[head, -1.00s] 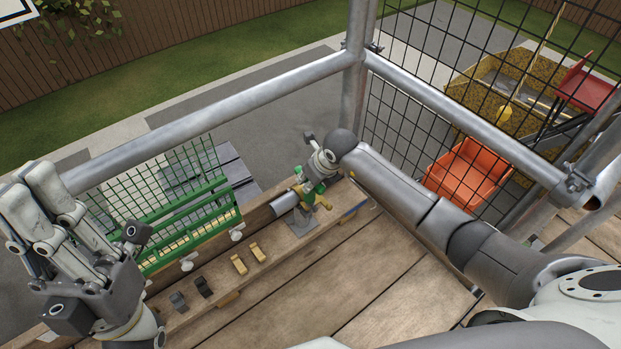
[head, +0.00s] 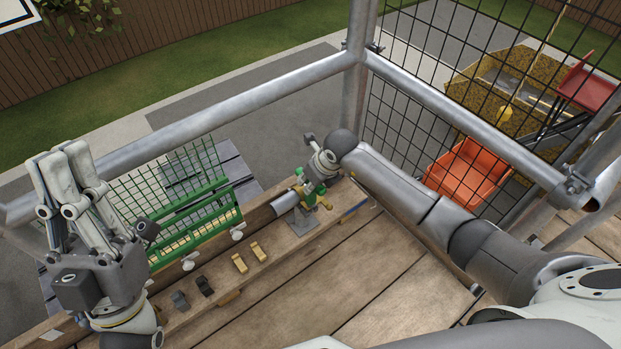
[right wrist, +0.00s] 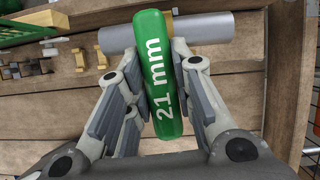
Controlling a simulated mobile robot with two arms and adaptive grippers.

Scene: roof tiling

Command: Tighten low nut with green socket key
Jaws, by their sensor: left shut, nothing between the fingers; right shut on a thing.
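My right gripper (head: 312,188) is shut on the green socket key (right wrist: 163,80), whose handle reads "21 mm" in the right wrist view. The key lies between the two fingers and crosses in front of a short grey tube (right wrist: 205,29). In the head view this tube (head: 286,202) sits at a grey bracket (head: 302,224) on the wooden plank, close to the gripper. I cannot make out the low nut or the key's working end. My left gripper (head: 68,168) is shut and empty, raised at the left with its fingers pointing up.
Small tan blocks (head: 239,263) and dark clips (head: 204,286) lie along the plank. A green mesh rack (head: 195,215) stands behind it. A metal rail (head: 220,112) and wire mesh (head: 440,90) enclose the platform. Bare deck boards (head: 330,290) lie in front.

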